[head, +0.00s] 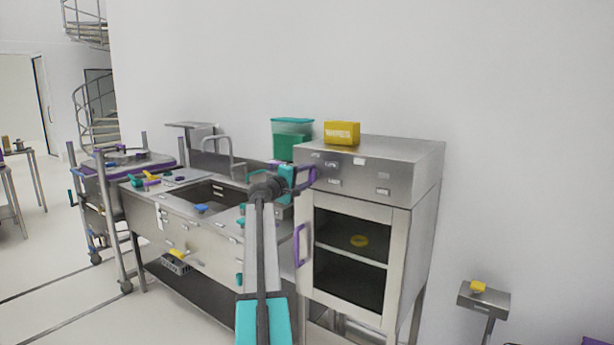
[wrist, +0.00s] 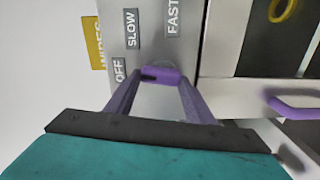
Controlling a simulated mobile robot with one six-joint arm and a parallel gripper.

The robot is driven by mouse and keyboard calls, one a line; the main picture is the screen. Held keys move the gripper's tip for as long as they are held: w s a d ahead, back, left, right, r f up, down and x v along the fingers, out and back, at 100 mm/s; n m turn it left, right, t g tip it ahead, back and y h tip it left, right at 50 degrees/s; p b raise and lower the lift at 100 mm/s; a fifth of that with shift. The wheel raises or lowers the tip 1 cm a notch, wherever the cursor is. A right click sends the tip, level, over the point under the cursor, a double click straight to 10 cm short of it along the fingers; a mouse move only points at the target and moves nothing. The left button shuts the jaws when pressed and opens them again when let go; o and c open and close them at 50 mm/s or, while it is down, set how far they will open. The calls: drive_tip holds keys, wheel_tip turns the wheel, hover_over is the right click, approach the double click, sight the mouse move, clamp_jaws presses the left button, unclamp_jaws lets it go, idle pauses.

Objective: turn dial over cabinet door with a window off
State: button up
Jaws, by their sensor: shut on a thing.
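The cabinet (head: 372,162) stands against the wall, with a windowed door (head: 349,255) below its steel control panel. In the wrist view, the small purple dial (wrist: 163,74) sits on the panel among the labels OFF (wrist: 119,70), SLOW (wrist: 131,28) and FAST (wrist: 172,15). A dark mark shows at the dial's left end, on the side of the OFF label. My gripper (wrist: 160,82) has its two purple fingers shut on the dial, one on each side. In the head view my gripper (head: 308,178) is at the panel's left end and hides the dial.
The door has a purple handle (head: 300,245) on its left, below my gripper. A yellow box (head: 342,132) stands on the cabinet top. A green container (head: 292,138) is behind my arm. A sink counter (head: 180,206) is to the left. A small stand (head: 484,299) is at right.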

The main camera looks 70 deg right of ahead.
drive_tip(key=shift+f+n, duration=0.15)
drive_tip(key=shift+n, duration=0.65)
drive_tip(key=o, duration=1.1)
drive_tip(key=shift+c, duration=0.2)
drive_tip(key=shift+a, duration=0.2)
drive_tip(key=b+v, duration=0.2)
drive_tip(key=v, duration=1.1)
drive_tip(key=shift+a, duration=0.2)
drive_tip(key=shift+w, duration=0.15)
